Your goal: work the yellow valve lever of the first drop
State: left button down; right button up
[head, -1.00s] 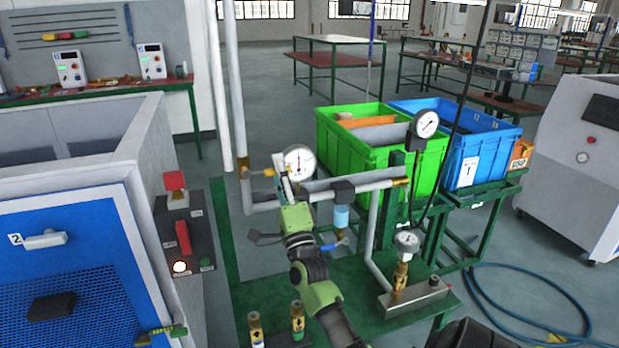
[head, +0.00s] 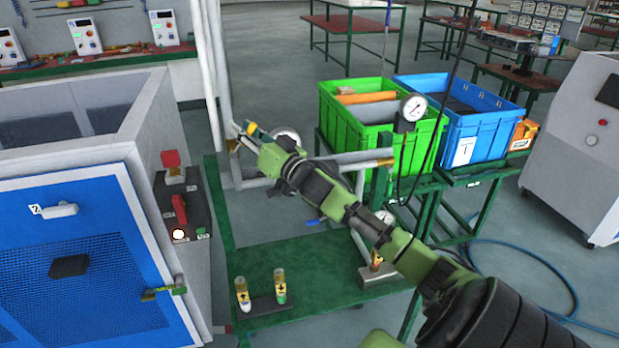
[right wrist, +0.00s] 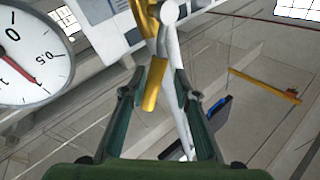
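The yellow valve lever (right wrist: 155,85) shows in the right wrist view between the two fingers of my right gripper (right wrist: 160,90), closer to the left finger. The fingers stand apart, with a gap on the right side of the lever, so the gripper is open around it. A white pipe runs behind the lever. In the head view my right gripper (head: 252,138) is at the upright pipe by the brass fitting (head: 233,146). The fingers hide most of the lever there. My left gripper is not in view.
A round pressure gauge (right wrist: 30,62) is close on the left in the wrist view. Below stands a green bench (head: 300,262) with brass fittings. A blue-doored cabinet (head: 80,250) is on the left; green (head: 350,140) and blue (head: 465,125) crates are behind.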

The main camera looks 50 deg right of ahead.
jog(key=s+a+n+g+p, duration=0.2)
jog(key=s+a+n+p, duration=0.15)
jog(key=s, duration=0.85)
jog(key=s+a+f+g+h, duration=0.1)
jog(key=s+f+g, duration=0.2)
jog(key=f, duration=0.5)
jog(key=s+a+f+g+h, duration=0.1)
jog(key=s+f+g, duration=0.2)
jog(key=s+f, duration=0.3)
jog(key=s+a+f+m+g+h, duration=0.1)
jog(key=s+f, duration=0.4)
jog(key=f, duration=0.7)
jog(key=shift+s+a+g+h+b, duration=0.2)
jog(key=shift+a+g+h+b, duration=0.25)
jog(key=shift+g, duration=0.55)
jog(key=shift+a+y, duration=0.1)
jog(key=shift+y, duration=0.15)
